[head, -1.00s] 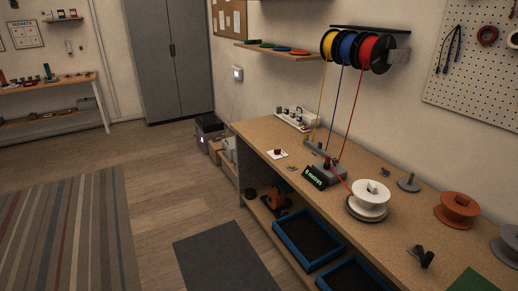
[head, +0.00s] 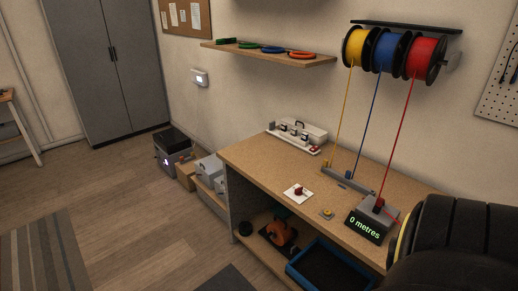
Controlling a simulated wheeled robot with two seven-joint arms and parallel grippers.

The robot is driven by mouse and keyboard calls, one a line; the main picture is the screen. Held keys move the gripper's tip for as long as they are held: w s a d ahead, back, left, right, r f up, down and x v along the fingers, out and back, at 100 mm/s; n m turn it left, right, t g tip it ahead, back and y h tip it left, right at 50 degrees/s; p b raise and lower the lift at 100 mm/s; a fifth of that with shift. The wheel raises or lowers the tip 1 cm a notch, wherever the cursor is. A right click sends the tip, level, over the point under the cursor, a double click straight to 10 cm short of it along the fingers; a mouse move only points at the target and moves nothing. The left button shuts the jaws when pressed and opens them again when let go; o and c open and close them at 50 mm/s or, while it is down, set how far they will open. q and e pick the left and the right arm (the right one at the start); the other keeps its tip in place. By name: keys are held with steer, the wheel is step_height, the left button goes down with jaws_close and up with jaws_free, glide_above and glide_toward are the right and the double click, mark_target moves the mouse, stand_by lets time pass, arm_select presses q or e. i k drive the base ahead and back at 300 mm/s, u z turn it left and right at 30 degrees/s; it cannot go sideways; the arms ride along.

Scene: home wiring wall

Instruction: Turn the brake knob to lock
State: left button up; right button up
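A small dark red knob (head: 298,189) stands on a white square plate (head: 291,197) near the front left of the workbench; it may be the brake knob, but no label on it is readable. A small yellow and red button-like piece (head: 327,213) lies to its right. A grey metre counter (head: 366,224) reading "0 metres" stands farther right, with the red wire (head: 409,125) running down to it. Neither gripper is in view. A large black rounded part, seemingly of my arm, fills the lower right corner and hides the bench there.
Yellow, blue and red wire reels (head: 388,53) hang above the workbench (head: 250,157). A white strip with fittings (head: 296,137) lies at its back left. A wire guide bar (head: 345,183) sits mid-bench. A blue tray (head: 308,277) is on the shelf below.

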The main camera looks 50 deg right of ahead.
mark_target(299, 192)
steer(key=z, duration=0.45)
steer(key=i, duration=1.55)
steer(key=z, duration=1.8)
steer(key=i, duration=0.6)
steer(key=z, duration=0.45)
